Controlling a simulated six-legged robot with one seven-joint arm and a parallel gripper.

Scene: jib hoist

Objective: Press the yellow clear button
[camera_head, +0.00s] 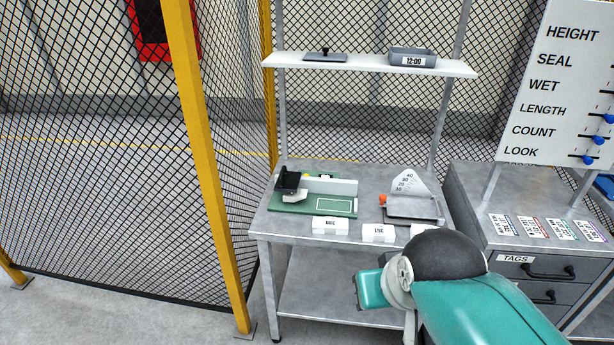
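A green fixture (340,207) with a black block (289,180) and a pale bar (330,187) sits on the left of the grey bench top. A tiny yellow spot (327,176) shows behind the pale bar; it may be the yellow clear button, but it is too small and too covered to be sure. My teal arm reaches in from the lower right, in front of the bench. I cannot make out my gripper's fingers.
A dial gauge (408,190) with an orange knob stands on the bench's right side. White labelled blocks (331,225) line the front edge. A shelf (368,66) hangs above. A yellow fence post (204,160) stands left; a drawer cabinet (520,262) stands right.

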